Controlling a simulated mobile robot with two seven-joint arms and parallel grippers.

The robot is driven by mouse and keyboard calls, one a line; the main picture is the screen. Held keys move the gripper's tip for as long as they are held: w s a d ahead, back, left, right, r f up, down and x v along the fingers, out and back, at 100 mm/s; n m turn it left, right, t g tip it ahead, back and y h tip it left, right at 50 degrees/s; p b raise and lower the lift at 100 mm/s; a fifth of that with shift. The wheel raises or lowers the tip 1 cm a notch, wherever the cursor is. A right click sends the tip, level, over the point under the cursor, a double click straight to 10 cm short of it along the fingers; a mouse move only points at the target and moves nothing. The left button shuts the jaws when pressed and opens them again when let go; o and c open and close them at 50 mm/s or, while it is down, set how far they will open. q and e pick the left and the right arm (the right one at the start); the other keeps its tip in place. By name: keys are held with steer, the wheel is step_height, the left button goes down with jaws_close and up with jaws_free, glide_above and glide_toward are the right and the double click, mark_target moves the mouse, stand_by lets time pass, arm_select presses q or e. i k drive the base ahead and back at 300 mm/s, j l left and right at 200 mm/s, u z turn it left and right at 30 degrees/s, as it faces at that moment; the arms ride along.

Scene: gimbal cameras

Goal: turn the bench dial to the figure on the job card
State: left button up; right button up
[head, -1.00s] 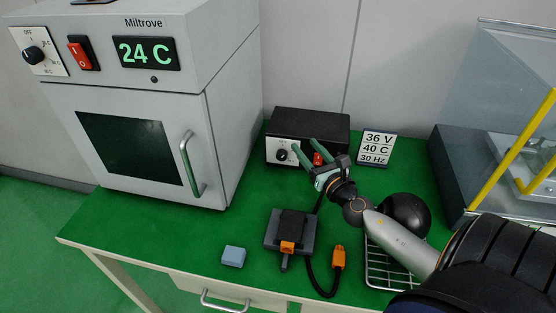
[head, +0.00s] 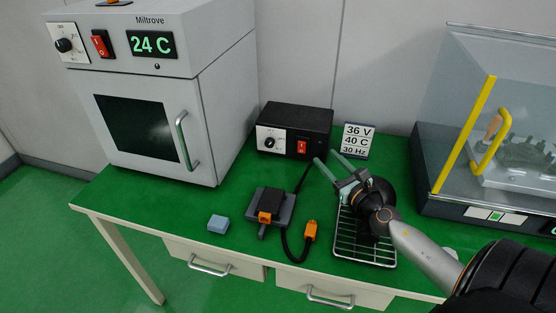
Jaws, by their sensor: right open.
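A black bench box (head: 302,119) stands at the back of the green bench. Its pale front plate carries a small black dial (head: 269,142), and a red switch (head: 302,147) sits to the right of it. The dial's setting is too small to read. The job card (head: 356,141) stands right of the box and reads 36 V, 40 C, 30 Hz. My right gripper (head: 331,166) is open and empty, with green fingers, in front of the box's right end and below the card. It is apart from the dial. My left gripper is not in view.
A grey Miltrove oven (head: 226,110) with a 24 C display (head: 152,44) and its own knob (head: 64,45) stands left. A black device with an orange plug (head: 310,231), a blue block (head: 218,224) and a wire rack (head: 345,240) lie in front. A clear-walled cabinet (head: 440,170) stands right.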

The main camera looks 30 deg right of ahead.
mark_target(270, 141)
steer(key=k+l+z, duration=0.1)
steer(key=k+z, duration=0.15)
steer(key=k, duration=0.5)
steer(key=i+j+z, duration=0.1)
steer(key=z, duration=1.1)
steer(key=i+j, duration=0.15)
steer(key=j, duration=0.35)
steer(key=i+j, duration=0.15)
steer(key=j, duration=0.3)
steer(key=i+j, duration=0.2)
steer(key=j, duration=0.3)
steer(key=i+j, duration=0.15)
steer(key=j, duration=0.3)
steer(key=i+j, duration=0.15)
steer(key=j, duration=0.35)
steer(key=i+j, duration=0.15)
steer(key=j, duration=0.3)
steer(key=i+j, duration=0.15)
steer(key=j, duration=0.35)
steer(key=i+j, duration=0.15)
steer(key=j, duration=0.3)
